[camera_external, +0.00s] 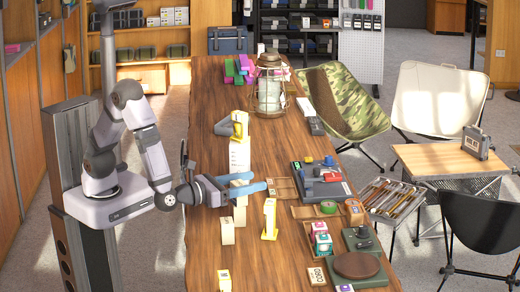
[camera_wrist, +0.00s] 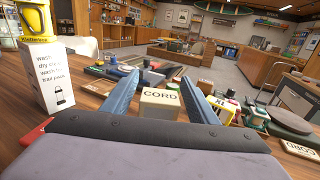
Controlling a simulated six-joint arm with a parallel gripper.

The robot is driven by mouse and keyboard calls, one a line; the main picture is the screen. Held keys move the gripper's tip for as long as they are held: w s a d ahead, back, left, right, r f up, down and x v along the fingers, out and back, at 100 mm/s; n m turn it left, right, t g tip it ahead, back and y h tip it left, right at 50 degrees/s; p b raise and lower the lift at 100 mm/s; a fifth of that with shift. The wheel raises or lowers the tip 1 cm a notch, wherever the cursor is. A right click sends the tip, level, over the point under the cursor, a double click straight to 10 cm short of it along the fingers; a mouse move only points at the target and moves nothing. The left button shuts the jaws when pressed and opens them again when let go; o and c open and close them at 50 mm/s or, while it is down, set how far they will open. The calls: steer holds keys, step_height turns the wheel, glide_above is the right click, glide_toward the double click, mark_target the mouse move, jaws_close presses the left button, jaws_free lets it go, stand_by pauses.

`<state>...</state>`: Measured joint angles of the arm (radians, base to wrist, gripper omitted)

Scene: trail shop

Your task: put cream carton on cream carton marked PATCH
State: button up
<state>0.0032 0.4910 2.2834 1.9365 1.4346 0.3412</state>
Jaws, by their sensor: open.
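My gripper (camera_external: 254,184) is open, with its blue fingers spread above the wooden table. In the wrist view a cream carton marked CORD (camera_wrist: 159,104) shows between the two fingers, with no visible contact. In the external view a cream carton (camera_external: 240,212) stands just below the fingers, partly hidden by them. Another cream carton (camera_external: 227,232) stands in front of it, and a third small one (camera_external: 224,281) is at the near table edge. The word PATCH is not legible on any of them.
A tall white box (camera_external: 239,156) with a yellow item on top stands behind my gripper. Trays, coloured boxes and a round brown-topped unit (camera_external: 357,265) fill the right side. Clear wood lies front centre.

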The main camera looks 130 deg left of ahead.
steer(key=b+v, duration=0.1)
steer(key=v, duration=1)
steer(key=shift+s+d, duration=0.15)
steer(key=shift+d, duration=0.2)
